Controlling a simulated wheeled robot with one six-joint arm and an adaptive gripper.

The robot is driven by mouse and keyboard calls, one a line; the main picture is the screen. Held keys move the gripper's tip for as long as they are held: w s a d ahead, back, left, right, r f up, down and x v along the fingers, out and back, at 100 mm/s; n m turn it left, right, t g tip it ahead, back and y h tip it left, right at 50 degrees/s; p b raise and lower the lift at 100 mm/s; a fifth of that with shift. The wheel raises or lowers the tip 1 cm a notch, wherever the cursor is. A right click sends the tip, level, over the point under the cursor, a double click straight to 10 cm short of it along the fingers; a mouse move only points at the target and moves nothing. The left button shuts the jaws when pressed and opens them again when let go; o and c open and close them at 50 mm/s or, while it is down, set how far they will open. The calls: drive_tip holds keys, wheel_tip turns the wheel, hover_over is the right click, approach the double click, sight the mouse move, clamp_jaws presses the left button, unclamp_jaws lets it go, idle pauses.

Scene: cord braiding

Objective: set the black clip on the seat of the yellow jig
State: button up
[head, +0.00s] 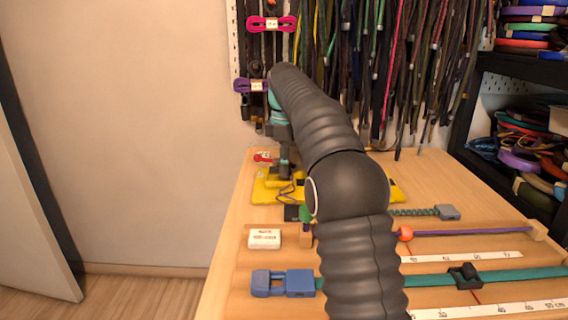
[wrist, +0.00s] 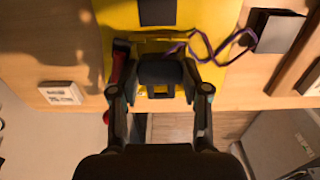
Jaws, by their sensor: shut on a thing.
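The yellow jig (head: 262,190) lies flat at the far left of the bench, partly hidden behind my arm. It also shows in the wrist view (wrist: 205,75) as a yellow plate beneath my gripper. My gripper (wrist: 157,86) points down over the jig and is shut on the black clip (wrist: 160,72), a dark block between its two fingers. In the head view, my gripper (head: 284,160) is small and dark, at the jig's back left part. Whether the clip touches the seat cannot be told; the seat is hidden beneath it.
A red part (wrist: 120,66) stands close beside the left finger. A loose purple cord (wrist: 208,48) curls over the plate towards a black box (wrist: 277,30). A white printed box (head: 264,239), blue buckle (head: 284,283) and orange ball (head: 405,234) lie nearer. Cords hang behind.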

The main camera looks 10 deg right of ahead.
drive_tip(key=shift+d+f, duration=0.1)
drive_tip(key=shift+f, duration=0.6)
drive_tip(key=o, duration=1.2)
drive_tip(key=shift+w+f, duration=0.1)
drive_tip(key=shift+d, duration=0.1)
drive_tip(key=shift+r, duration=0.25)
drive_tip(key=shift+f+b, duration=0.1)
drive_tip(key=shift+b, duration=0.35)
